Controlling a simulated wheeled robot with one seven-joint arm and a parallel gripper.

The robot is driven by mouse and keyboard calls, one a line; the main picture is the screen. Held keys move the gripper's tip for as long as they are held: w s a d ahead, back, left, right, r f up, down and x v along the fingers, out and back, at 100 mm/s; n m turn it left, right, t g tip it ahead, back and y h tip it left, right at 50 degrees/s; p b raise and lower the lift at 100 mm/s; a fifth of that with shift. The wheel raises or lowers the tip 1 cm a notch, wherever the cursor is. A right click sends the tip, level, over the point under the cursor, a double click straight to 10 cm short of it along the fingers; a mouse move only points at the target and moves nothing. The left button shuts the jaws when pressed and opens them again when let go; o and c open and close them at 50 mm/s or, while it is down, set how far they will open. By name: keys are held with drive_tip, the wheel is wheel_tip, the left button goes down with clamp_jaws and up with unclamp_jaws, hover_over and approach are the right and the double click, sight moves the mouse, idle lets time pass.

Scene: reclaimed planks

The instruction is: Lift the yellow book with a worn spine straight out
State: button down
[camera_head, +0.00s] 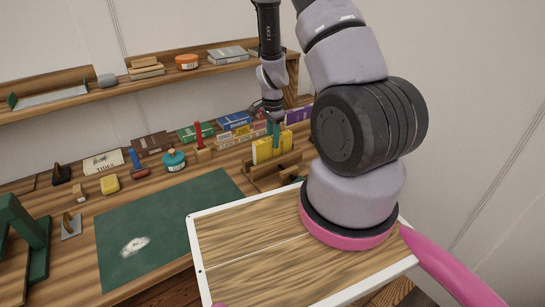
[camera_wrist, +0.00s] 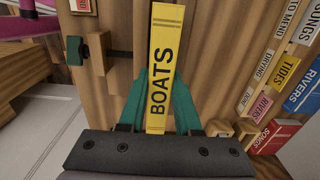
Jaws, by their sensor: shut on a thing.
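The yellow book (camera_wrist: 163,50), its spine lettered BOATS, stands out in the middle of the wrist view. My gripper (camera_wrist: 160,88) has its teal fingers on both sides of the book and is shut on it. In the head view the yellow book (camera_head: 262,151) is upright at a low wooden rack (camera_head: 270,178) on the bench. My gripper (camera_head: 272,129) reaches down onto it from above. I cannot tell whether its lower edge is clear of the rack.
Other books, including a blue one (camera_head: 234,121) and a purple one (camera_head: 298,114), stand behind the rack. A wall shelf (camera_head: 110,95) runs above. The green mat (camera_head: 165,222) is mostly clear.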

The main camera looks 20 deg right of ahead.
drive_tip(key=shift+r, duration=1.85)
